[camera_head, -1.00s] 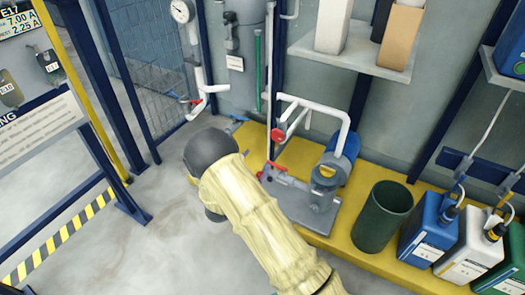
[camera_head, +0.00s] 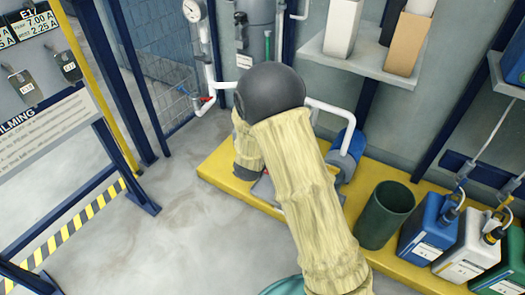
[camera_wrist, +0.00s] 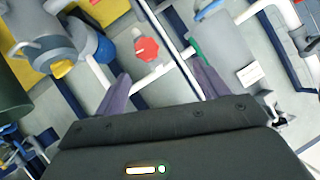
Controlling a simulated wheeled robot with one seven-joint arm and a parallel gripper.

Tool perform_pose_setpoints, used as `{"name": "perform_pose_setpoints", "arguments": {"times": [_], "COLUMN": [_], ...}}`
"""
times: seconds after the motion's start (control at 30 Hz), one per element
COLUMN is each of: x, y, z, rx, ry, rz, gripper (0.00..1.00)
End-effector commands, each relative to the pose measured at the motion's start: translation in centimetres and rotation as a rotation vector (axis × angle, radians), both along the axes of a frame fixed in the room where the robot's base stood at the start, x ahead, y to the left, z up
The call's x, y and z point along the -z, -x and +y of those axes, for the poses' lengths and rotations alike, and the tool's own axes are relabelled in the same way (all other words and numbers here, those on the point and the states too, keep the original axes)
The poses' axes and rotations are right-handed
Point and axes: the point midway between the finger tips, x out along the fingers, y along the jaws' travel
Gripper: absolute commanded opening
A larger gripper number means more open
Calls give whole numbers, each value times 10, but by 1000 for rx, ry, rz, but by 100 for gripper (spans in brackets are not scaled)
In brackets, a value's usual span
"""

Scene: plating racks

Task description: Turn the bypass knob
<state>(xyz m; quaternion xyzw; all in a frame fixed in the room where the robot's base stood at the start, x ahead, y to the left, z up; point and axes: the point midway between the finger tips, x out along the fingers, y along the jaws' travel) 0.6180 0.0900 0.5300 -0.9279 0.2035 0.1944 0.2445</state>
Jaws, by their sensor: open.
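A red, eight-sided knob (camera_wrist: 147,50) sits by white pipework in the wrist view, ahead of and between my fingertips. I take it for the bypass knob; no label on it is readable. My gripper (camera_wrist: 163,82) is open, with its two purple-grey fingers apart and nothing between them. The fingertips look short of the knob, and I see no contact. In the head view my arm's sleeve and dark joint cover the knob and my gripper. The white pipe (camera_head: 338,108) shows to the right of that joint.
A blue pump (camera_head: 352,145) stands on the yellow platform (camera_head: 222,172). A dark green bin (camera_head: 384,215) and several chemical jugs (camera_head: 428,226) stand to the right. A red-handled valve (camera_head: 207,99) is at the mesh fence. A shelf (camera_head: 357,58) holds boxes above. Grey floor at left is clear.

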Motion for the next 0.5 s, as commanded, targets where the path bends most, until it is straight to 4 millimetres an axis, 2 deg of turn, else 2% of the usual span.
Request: {"name": "perform_pose_setpoints", "arguments": {"times": [0.03,0.17,0.27,0.37,0.5], "x": [-23,-53,-76,-97,-124], "y": [6,34,65,103,165], "z": [-5,-13,-21,-32,-51], "rx": [-42,-176,-279,-379,-505], "ry": [-17,-34,-30,-12,34], "rz": [47,198,315,433,607], "gripper": [73,73,73,73,73]}}
